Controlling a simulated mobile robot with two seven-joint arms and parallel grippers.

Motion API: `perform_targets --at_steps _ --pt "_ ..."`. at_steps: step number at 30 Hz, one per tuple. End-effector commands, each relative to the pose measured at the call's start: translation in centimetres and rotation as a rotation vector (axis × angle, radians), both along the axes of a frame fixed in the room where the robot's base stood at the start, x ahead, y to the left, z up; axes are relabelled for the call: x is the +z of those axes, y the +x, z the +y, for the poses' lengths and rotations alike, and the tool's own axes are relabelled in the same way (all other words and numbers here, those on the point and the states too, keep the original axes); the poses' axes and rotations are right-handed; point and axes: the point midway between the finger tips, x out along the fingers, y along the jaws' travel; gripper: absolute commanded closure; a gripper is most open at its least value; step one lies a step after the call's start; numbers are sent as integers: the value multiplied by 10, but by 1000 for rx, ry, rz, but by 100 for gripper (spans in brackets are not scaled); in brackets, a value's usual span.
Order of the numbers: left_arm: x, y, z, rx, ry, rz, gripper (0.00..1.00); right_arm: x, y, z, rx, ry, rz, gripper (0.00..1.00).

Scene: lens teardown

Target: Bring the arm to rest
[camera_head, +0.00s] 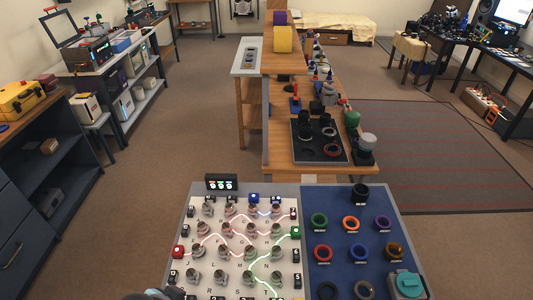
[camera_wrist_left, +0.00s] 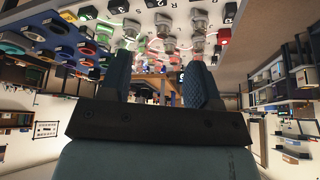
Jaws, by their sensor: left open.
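My left gripper (camera_wrist_left: 160,72) shows in the left wrist view, with its two dark ribbed fingers apart and nothing between them. The view appears upside down, with the white peg panel (camera_wrist_left: 235,38) and its pegs along the top, beyond the fingertips. In the head view a dark rounded part at the bottom left edge seems to be part of my left arm; the fingers do not show there. The white panel (camera_head: 185,216) carries grey pegs, letter labels and glowing red, green and blue lines. My right gripper is in neither view.
A blue panel (camera_head: 335,207) with several coloured rings and a teal device (camera_head: 407,284) adjoins the white one. Behind stands a wooden bench (camera_head: 280,158) with a dark tray (camera_head: 318,150). Dark shelving (camera_head: 40,190) stands at left. Floor between shelving and bench is clear.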

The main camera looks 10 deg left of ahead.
Motion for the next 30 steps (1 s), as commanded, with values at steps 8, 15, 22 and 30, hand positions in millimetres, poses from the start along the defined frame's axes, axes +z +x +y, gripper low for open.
perform_targets --at_steps 8,15,22,30 --pt "-44 23 -19 -34 -51 -175 43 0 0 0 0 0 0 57" --pt "-91 34 -42 -68 -123 -406 43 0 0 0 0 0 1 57" --pt "-106 34 -51 -79 -157 -515 43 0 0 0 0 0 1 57" --pt "-105 34 -51 -80 -159 -522 43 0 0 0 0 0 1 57"
